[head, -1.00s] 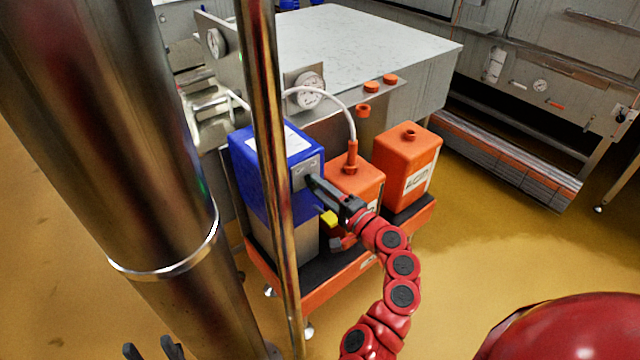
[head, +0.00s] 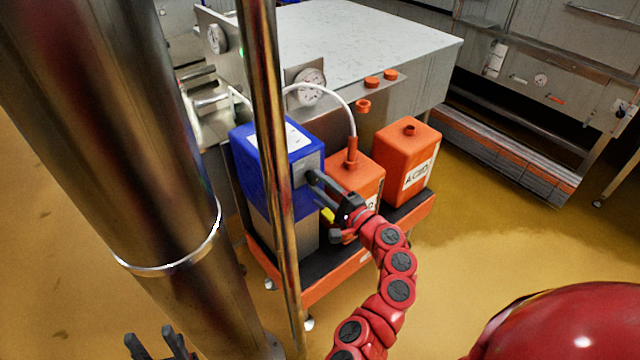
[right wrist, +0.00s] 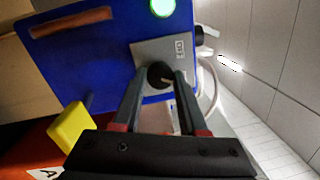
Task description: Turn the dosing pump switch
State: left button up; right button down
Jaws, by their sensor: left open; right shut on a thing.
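The dosing pump is a blue box (head: 250,165) on a grey base, left of the orange containers. Its switch, a round black knob (right wrist: 160,74) on a grey plate (right wrist: 185,48), shows in the right wrist view between my right fingertips. My right gripper (head: 312,179) is shut on the knob; it also shows in the right wrist view (right wrist: 158,82). The knob is mostly covered by the fingers in the head view. A green lamp (right wrist: 162,7) glows on the blue housing. My left gripper (head: 160,343) is open and empty at the bottom left, away from the pump.
Two orange containers (head: 407,165) (head: 365,180) stand beside the pump on an orange-edged stand (head: 345,272). A white hose (head: 330,90) runs to the nearer container. A yellow part (right wrist: 68,128) sits beside the right fingers. The yellow floor at right is clear.

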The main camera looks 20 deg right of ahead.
jog(key=shift+c, duration=2.2)
grip_release()
jog(key=shift+s+d, duration=0.1)
jog(key=b+v, duration=0.1)
jog(key=v, duration=1.6)
jog(key=shift+f+b, duration=0.2)
jog(key=shift+b, duration=0.15)
jog(key=shift+s, duration=0.1)
